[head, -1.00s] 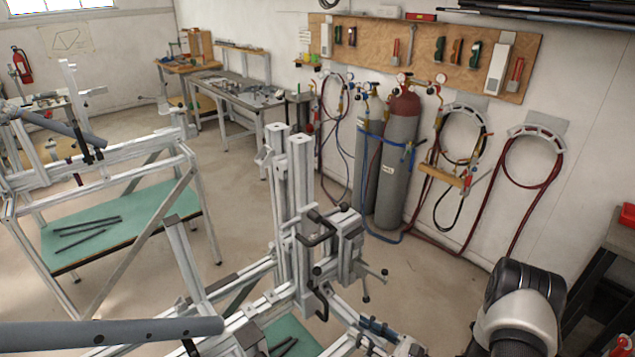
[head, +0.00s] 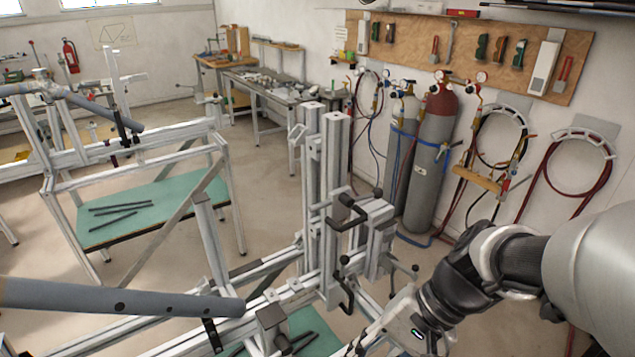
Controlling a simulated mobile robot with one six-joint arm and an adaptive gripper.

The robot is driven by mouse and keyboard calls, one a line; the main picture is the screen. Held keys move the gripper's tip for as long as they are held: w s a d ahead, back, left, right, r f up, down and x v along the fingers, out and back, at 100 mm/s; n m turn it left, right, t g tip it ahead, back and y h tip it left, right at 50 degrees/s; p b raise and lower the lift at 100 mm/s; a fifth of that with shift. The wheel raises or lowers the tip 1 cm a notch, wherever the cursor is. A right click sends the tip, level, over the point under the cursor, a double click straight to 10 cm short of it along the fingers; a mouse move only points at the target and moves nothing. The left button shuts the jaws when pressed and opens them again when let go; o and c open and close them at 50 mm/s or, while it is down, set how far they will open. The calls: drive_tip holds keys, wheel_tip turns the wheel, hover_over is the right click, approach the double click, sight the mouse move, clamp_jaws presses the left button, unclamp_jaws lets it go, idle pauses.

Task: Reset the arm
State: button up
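My arm enters from the right edge of the head view and reaches left and down toward the frame jig (head: 326,185). Its wrist is just right of the jig's upright posts and clamp handles. My gripper (head: 375,345) is at the bottom edge, low beside the jig. Its fingertips are cut off or hidden, so I cannot tell whether it is open or shut, or whether it touches the jig.
A grey tube (head: 120,298) lies across the lower left. A second jig stand (head: 150,155) with a green shelf holding dark rods is at left. Gas cylinders (head: 432,165) and hanging hoses (head: 580,175) line the wall. Open floor lies between the stands and back benches.

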drive_tip(key=s+d+r+n+t+h+b, duration=0.2)
drive_tip(key=s+d+r+n+t+h, duration=0.1)
drive_tip(key=s+d+n+t+h, duration=0.2)
drive_tip(key=shift+d+r+n+t+h, duration=0.45)
drive_tip(key=shift+d+h, duration=0.25)
drive_tip(key=shift+d, duration=0.25)
drive_tip(key=shift+s+a+f, duration=0.1)
drive_tip(key=shift+c, duration=0.2)
idle(0.9)
